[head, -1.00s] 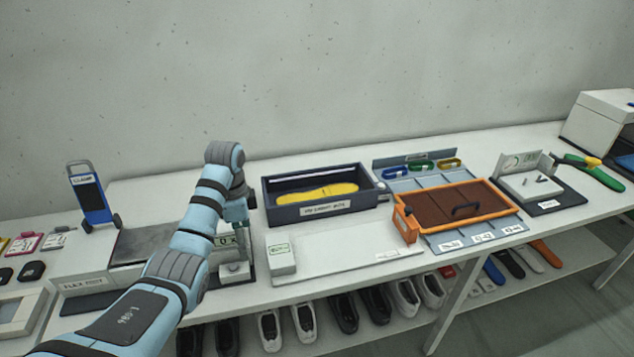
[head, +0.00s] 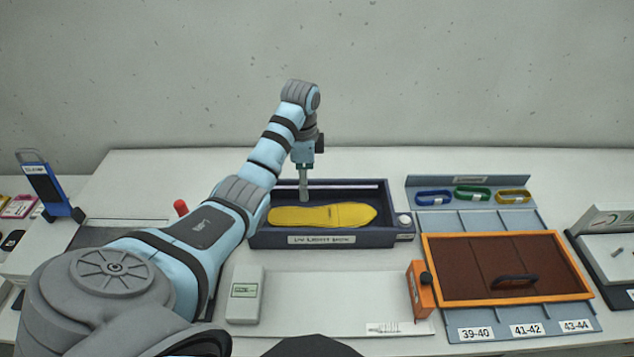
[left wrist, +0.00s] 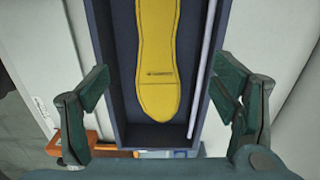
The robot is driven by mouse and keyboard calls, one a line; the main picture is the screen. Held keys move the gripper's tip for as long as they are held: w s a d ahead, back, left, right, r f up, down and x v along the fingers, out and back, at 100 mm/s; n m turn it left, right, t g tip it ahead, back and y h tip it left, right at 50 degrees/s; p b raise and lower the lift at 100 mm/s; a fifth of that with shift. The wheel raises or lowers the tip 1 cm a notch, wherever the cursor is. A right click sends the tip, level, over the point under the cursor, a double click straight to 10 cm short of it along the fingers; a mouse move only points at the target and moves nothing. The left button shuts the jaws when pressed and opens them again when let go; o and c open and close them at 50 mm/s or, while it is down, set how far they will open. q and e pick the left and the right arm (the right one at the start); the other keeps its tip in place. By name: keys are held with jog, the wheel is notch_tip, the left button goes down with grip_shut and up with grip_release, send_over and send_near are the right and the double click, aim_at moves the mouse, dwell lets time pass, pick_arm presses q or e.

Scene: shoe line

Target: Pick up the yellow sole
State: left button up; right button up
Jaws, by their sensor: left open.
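The yellow sole (head: 322,215) lies flat in a dark blue open-topped box (head: 270,240) in the head view. It also shows in the left wrist view (left wrist: 157,60), lengthwise, with its lower end near the box's end wall. My left gripper (head: 304,192) hangs over the box, near the sole's back edge in the picture. In the left wrist view its fingers (left wrist: 160,112) are spread wide, one on each side of the box, with nothing between them held. The sole is not touched as far as I can see. My right gripper is not in view.
A thin pale rod (left wrist: 206,70) runs along one side inside the box. A white board (head: 330,298) with a small device (head: 246,295) lies in front. An orange-framed brown lid (head: 510,268) and coloured bands (head: 473,194) are at the right.

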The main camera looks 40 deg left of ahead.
pick_arm(q)
send_over(305, 216)
jog(key=f, duration=0.6)
jog(key=shift+s+a+f, duration=0.2)
jog(key=shift+f, duration=0.15)
jog(key=f, duration=0.4)
jog(key=f+b, duration=0.1)
jog(key=f, duration=0.1)
jog(key=shift+w+d, duration=0.25)
jog(key=shift+w, duration=0.15)
jog(key=shift+s+f, duration=0.1)
jog(key=shift+f, duration=0.15)
jog(key=shift+s, duration=0.15)
jog(key=shift+c, duration=1.2)
jog(key=c, duration=1)
jog(key=shift+c, duration=1.1)
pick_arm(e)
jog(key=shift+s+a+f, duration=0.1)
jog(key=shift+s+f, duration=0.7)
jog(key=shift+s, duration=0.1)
pick_arm(q)
jog(key=shift+r, duration=0.1)
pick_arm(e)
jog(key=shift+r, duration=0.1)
